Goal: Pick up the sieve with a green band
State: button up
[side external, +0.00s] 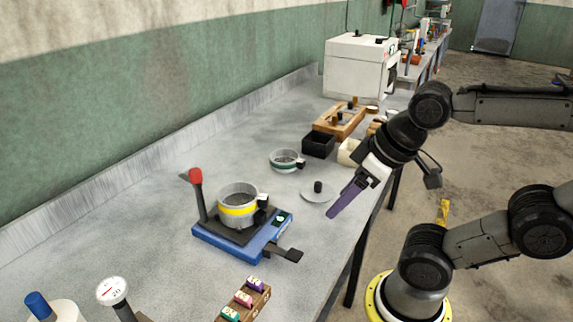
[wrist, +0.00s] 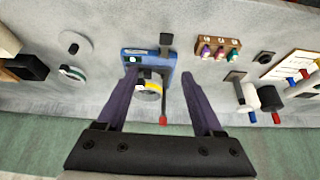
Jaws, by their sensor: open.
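The sieve with a green band (side external: 285,161) is a low round metal ring with a small dark block on its right side. It sits on the grey bench, left of the black box in the side view. It also shows at the left of the wrist view (wrist: 72,73). My gripper (side external: 343,203) has two purple fingers and is above the bench's right edge, right of and apart from the sieve. In the wrist view my gripper (wrist: 158,85) is open, with its fingers spread wide and nothing held between them. The sieve lies outside and left of the fingers.
A yellow-banded sieve (side external: 238,208) stands on a blue device (side external: 224,243) with a red-knobbed lever. A round lid (side external: 317,191) lies near the green-banded sieve. A black box (side external: 319,144) and a wooden block (side external: 340,120) stand behind. Bare bench lies left of the sieve.

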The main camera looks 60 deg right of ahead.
jog(key=w+d+r+m, duration=0.2)
jog(key=w+r+m, duration=0.5)
jog(key=r, duration=0.4)
jog(key=w+d+r+m+g+h, duration=0.15)
jog(key=w+d+m, duration=0.35)
jog(key=w+d, duration=0.55)
jog(key=m+g+y, duration=0.2)
jog(key=m+g, duration=0.2)
jog(key=m, duration=0.2)
send_over(300, 160)
notch_tip(300, 160, down, 17)
jog(key=shift+h, duration=0.25)
jog(key=f, duration=1.3)
jog(key=shift+s+a+f, duration=0.15)
jog(key=shift+s+f, duration=0.05)
jog(key=shift+r, duration=0.1)
grip_shut()
